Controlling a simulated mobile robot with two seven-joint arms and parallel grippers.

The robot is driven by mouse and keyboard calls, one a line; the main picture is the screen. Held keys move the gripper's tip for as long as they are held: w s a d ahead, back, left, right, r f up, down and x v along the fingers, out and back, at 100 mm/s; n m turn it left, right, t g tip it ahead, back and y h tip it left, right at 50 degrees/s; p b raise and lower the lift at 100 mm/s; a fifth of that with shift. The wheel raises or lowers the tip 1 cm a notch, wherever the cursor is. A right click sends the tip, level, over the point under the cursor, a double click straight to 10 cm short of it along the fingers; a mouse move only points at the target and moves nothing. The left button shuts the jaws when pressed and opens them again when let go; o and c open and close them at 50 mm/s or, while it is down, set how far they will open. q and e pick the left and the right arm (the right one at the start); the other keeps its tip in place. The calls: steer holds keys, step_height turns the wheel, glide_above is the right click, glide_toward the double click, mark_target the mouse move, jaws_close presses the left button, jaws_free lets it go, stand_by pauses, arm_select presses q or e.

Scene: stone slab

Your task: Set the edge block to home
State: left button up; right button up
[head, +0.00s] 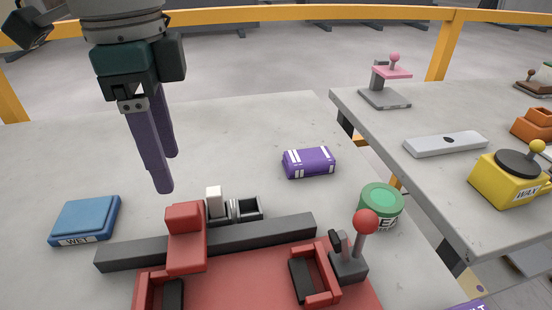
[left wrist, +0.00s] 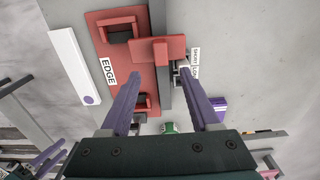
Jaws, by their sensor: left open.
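The red block (head: 185,237) sits across a dark rail (head: 262,233) at the back of a red base plate (head: 250,285).
A white upright piece (head: 213,203) stands behind the rail. A red-knobbed lever (head: 365,222) rises at the plate's right. A blue "WET" pad (head: 85,218), purple bundle (head: 308,162) and green tin (head: 382,200) lie around. A second table (head: 430,115) stands at right.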

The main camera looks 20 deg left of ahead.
mark_target(181, 211)
arm_select(q)
step_height(181, 211, down, 10)
steer(key=shift+a+r+b, duration=0.1)
steer(key=shift+a+b, duration=0.05)
steer(key=shift+b, duration=0.45)
jaws_close()
stand_by(1.2)
